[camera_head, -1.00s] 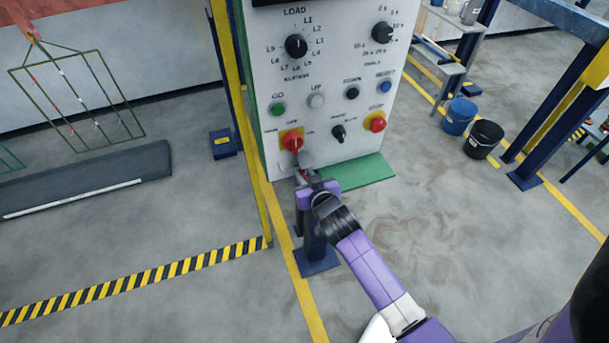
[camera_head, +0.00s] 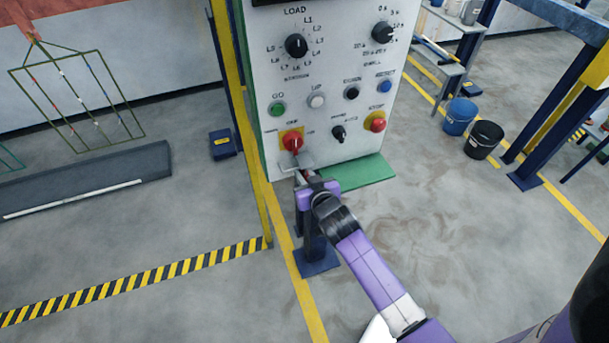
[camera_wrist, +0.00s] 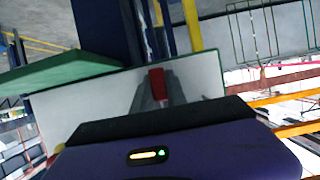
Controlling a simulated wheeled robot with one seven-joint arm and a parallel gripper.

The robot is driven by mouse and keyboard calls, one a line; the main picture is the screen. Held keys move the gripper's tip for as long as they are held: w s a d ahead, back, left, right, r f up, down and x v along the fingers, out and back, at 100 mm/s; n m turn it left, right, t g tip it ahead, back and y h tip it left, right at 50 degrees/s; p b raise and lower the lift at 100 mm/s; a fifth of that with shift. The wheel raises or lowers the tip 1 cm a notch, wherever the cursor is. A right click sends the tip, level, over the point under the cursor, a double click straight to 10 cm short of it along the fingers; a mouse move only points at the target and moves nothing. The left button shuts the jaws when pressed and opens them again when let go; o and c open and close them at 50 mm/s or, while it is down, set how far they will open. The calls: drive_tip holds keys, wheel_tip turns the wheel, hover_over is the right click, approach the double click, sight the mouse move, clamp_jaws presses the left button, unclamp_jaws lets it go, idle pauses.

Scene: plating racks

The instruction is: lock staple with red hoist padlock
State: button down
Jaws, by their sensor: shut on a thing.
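The red hoist padlock (camera_wrist: 157,84) is between the grey fingers of my gripper (camera_wrist: 160,92) in the wrist view, and my gripper is shut on it. In the head view my gripper (camera_head: 304,178) is just below the isolator switch (camera_head: 292,142), a red knob on a yellow plate. A small grey metal staple or bracket (camera_head: 298,164) juts from the white panel under that switch, close above my fingers. The padlock's shackle is too small and covered to make out, so I cannot tell whether it passes through the staple.
The white control panel (camera_head: 340,80) carries dials and buttons. A green ledge (camera_head: 360,173) sticks out at its lower right. A yellow post (camera_head: 238,110) stands at its left. Blue (camera_head: 459,116) and black (camera_head: 484,138) buckets stand on the floor at right.

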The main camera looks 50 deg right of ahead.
drive_tip(key=c, duration=1.3)
unclamp_jaws()
drive_tip(key=shift+o, duration=0.2)
drive_tip(key=v, duration=0.7)
drive_tip(key=shift+s+a+r+b, duration=0.2)
drive_tip(key=shift+s+b, duration=0.1)
drive_tip(key=shift+b, duration=0.15)
